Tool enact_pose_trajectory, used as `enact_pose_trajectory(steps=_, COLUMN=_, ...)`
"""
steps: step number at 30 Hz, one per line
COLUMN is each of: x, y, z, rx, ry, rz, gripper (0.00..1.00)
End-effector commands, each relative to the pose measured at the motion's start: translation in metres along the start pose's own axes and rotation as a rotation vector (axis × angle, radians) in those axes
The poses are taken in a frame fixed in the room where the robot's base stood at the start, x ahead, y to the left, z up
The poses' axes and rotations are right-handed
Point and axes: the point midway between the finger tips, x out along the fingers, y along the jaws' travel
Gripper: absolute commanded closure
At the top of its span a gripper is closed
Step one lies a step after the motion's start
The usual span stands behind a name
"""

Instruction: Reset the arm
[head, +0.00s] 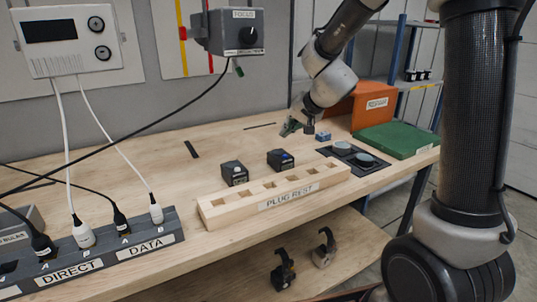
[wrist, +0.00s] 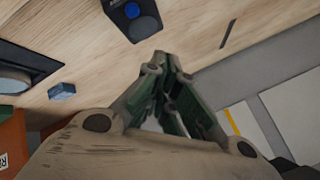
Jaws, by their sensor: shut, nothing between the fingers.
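My arm reaches over the far right part of the wooden bench in the head view. My gripper (head: 290,127) hangs above the bench, behind the small black box with a blue button (head: 281,159). In the wrist view my gripper (wrist: 161,62) has its green-padded fingers brought together at the tips, with nothing held. That black box (wrist: 132,14) shows beyond the fingertips, apart from them. A small blue block (head: 323,136) lies on the bench to the right of the gripper; it also shows in the wrist view (wrist: 62,91).
A plug rest (head: 272,196) with several empty slots lies along the front edge. A second black box (head: 234,173), a dark tray (head: 378,169), a green case (head: 396,139) and an orange bin (head: 372,103) stand nearby. Cables run to a socket strip (head: 100,262) at left.

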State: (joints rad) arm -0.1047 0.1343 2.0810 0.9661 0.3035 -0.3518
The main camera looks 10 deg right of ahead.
Motion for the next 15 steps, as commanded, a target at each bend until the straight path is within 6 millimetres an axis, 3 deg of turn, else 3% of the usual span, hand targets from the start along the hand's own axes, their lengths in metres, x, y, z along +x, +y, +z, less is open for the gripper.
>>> enact_pose_trajectory(steps=3, x=-0.003, y=0.014, z=0.036, rx=-0.023, ry=-0.139, rz=0.020, gripper=1.00)
enact_pose_trajectory(steps=5, x=-0.017, y=0.025, z=0.058, rx=-0.054, ry=-0.222, rz=0.040, gripper=1.00)
enact_pose_trajectory(steps=9, x=-0.079, y=0.053, z=0.100, rx=-0.153, ry=-0.375, rz=0.109, gripper=1.00)
enact_pose_trajectory(steps=15, x=-0.181, y=0.103, z=0.139, rx=-0.295, ry=-0.474, rz=0.259, gripper=1.00)
